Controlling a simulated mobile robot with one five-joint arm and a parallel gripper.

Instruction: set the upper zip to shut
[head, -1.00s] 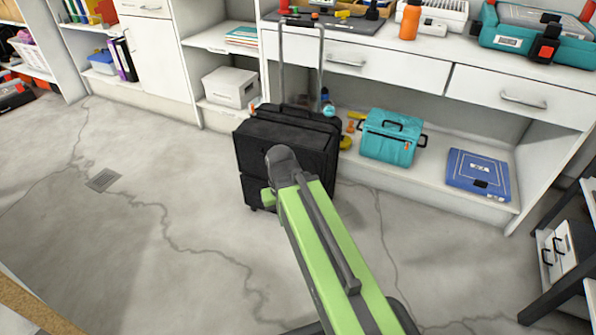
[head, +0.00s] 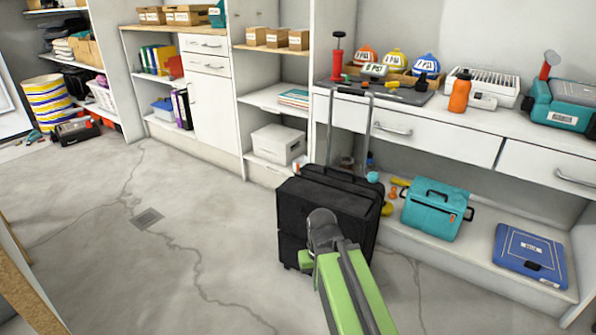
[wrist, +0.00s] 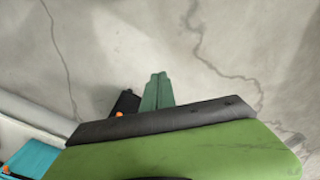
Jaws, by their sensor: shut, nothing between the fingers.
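A black suitcase (head: 298,205) stands upright on the floor in the middle of the head view, its pull handle (head: 329,125) raised. I cannot make out the upper zip or its slider at this size. My arm reaches up from the bottom and covers the lower right part of the suitcase's front. In the wrist view my gripper (wrist: 158,78) shows as two green fingers, shut together and empty, above the bare floor. A small dark piece (wrist: 125,102) with an orange dot shows just left of the fingers; I cannot tell what it is.
A white shelf unit (head: 400,127) stands behind the suitcase. A teal case (head: 432,214) and a blue case (head: 531,256) are on its low shelf.

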